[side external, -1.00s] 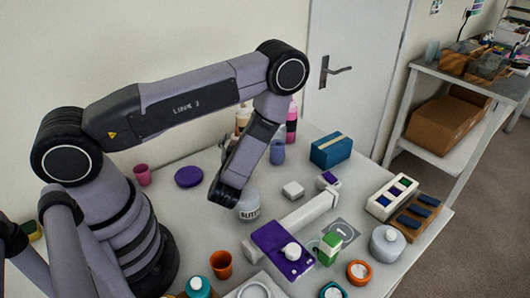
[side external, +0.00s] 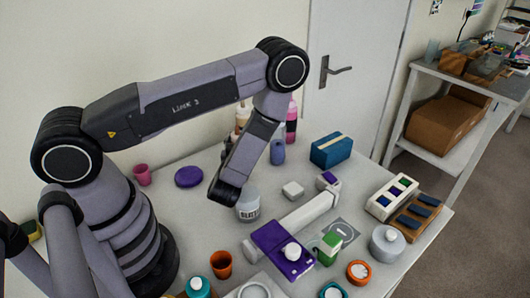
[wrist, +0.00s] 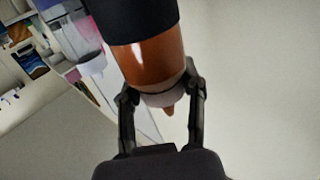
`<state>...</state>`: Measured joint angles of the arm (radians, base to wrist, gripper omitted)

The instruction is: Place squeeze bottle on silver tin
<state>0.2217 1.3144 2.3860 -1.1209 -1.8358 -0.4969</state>
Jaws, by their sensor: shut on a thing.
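In the wrist view my gripper (wrist: 160,92) is shut on the squeeze bottle (wrist: 148,62), an amber bottle with a dark band, a pale collar and a pointed nozzle. One finger lies on each side near the collar. In the side view my arm hides most of the gripper, and I cannot make out its hold there. A grey round tin (side external: 387,246) with a pale knob stands at the table's right. A pale grey lettered container (side external: 249,208) stands below my wrist in the picture. I cannot tell for certain which is the silver tin.
A white cylinder (side external: 308,213) lies mid-table. A blue box (side external: 330,150) is at the back; a rack (side external: 376,207) is at the right.

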